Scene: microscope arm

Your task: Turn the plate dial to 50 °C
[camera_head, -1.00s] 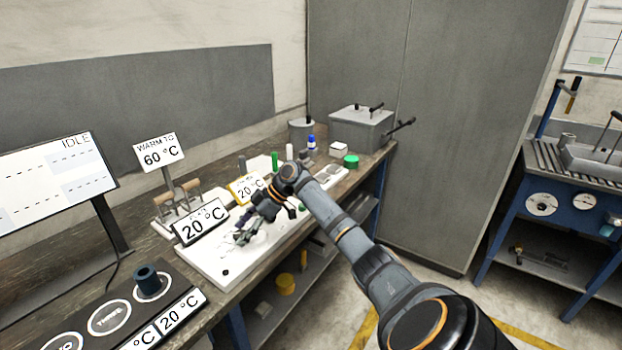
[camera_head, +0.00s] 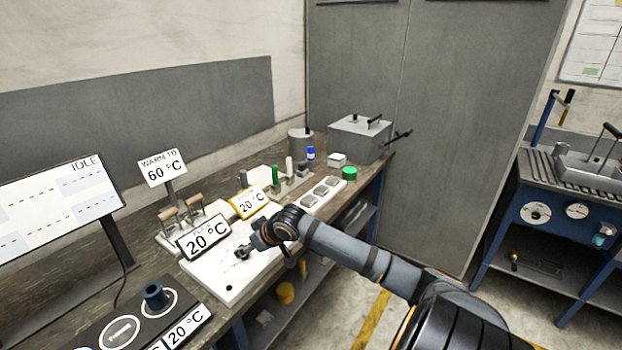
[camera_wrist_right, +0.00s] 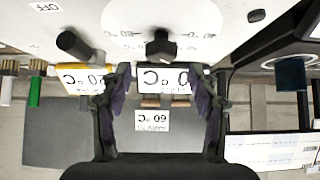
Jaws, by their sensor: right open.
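The white plate (camera_head: 213,278) lies on the bench, and its display sign (camera_head: 204,240) reads 20 °C. In the right wrist view, a dark dial knob (camera_wrist_right: 160,47) stands on the white plate face, with printed scale marks around it. My left gripper is not in view.
A yellow-framed 20 °C sign (camera_head: 249,200) and several small bottles stand behind the plate. A WARM TO 60 °C sign (camera_head: 162,168) stands at the back. A black panel with a dark knob (camera_head: 155,296) is at front left. A second dark post (camera_wrist_right: 75,45) stands beside the dial.

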